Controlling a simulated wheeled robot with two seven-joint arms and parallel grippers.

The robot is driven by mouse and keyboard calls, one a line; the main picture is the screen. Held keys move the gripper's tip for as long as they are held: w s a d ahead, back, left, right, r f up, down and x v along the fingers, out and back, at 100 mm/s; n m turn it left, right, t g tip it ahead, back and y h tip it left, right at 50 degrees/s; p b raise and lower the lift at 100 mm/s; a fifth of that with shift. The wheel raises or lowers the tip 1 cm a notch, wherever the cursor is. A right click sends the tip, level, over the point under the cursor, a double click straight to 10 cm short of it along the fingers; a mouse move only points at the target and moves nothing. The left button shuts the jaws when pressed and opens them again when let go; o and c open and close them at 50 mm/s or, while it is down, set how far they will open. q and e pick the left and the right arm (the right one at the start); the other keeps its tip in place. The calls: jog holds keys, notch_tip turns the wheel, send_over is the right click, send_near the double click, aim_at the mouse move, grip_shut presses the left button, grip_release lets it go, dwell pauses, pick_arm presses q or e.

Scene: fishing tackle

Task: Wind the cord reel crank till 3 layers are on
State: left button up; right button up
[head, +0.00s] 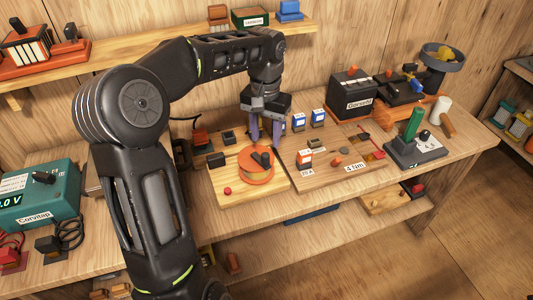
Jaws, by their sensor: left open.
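The cord reel (257,178) stands on a light wooden board (215,199) near the middle of the bench. It has an orange flange and a yellowish band below its top. A dark crank piece (262,158) lies across its top. My left gripper (266,137) points down with its purple fingers spread, just behind the reel and apart from the crank. It holds nothing that I can see. How many layers of cord are on the reel is too small to tell. My right gripper is not in view.
A red ball-like knob (228,191) sits at the board's front left. To the right, a second board (318,182) carries small blocks and labels. A black box (352,94) stands behind it. A green-handled device (414,145) is farther right. A teal power unit (40,196) is at left.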

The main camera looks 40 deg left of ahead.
aim_at(266, 154)
pick_arm(q)
notch_tip(266, 154, down, 8)
jog(key=shift+r+p, duration=0.25)
jog(key=shift+p, duration=0.2)
jog(key=shift+c, duration=0.3)
grip_shut()
